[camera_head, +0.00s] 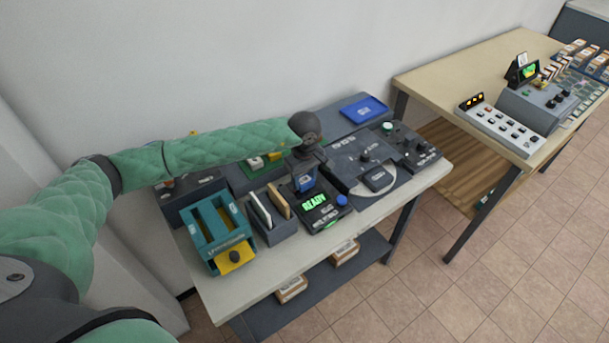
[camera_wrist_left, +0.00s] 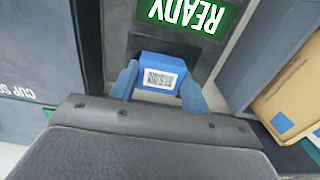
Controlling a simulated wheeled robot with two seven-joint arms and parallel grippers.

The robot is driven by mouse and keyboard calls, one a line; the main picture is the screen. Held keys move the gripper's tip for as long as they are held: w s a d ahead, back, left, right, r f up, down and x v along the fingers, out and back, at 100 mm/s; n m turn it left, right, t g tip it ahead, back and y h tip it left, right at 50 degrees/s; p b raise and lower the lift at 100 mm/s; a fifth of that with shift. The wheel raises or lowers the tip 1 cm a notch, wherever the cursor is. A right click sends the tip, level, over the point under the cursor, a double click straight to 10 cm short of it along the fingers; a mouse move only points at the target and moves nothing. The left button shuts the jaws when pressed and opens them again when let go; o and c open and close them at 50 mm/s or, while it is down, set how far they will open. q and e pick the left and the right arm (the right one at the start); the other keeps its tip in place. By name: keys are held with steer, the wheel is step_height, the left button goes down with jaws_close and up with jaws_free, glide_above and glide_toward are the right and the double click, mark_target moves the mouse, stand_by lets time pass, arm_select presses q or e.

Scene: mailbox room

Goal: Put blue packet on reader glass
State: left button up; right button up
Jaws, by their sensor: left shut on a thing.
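The blue packet (camera_wrist_left: 160,66), with a white barcode label, sits between the blue fingers of my left gripper (camera_wrist_left: 161,84) in the left wrist view. The gripper is shut on it. In the head view my left gripper (camera_head: 305,181) points down over the back part of the dark reader (camera_head: 325,222), and a bit of blue shows there. The reader's green READY display (camera_head: 314,201) is lit, and it also shows in the left wrist view (camera_wrist_left: 187,14). The gripper and packet hide the reader glass; I cannot tell whether the packet touches it. My right gripper is out of view.
A grey sorter (camera_head: 284,231) with upright cards stands left of the reader, then a teal stand (camera_head: 212,228) with a yellow part. A dark control panel (camera_head: 377,180) lies to the right. A blue tray (camera_head: 363,109) is at the back. The table's front strip (camera_head: 275,268) is clear.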

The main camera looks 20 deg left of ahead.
arm_select(q)
steer(key=shift+f, duration=0.1)
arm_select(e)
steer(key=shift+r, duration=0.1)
arm_select(q)
steer(key=o, duration=1)
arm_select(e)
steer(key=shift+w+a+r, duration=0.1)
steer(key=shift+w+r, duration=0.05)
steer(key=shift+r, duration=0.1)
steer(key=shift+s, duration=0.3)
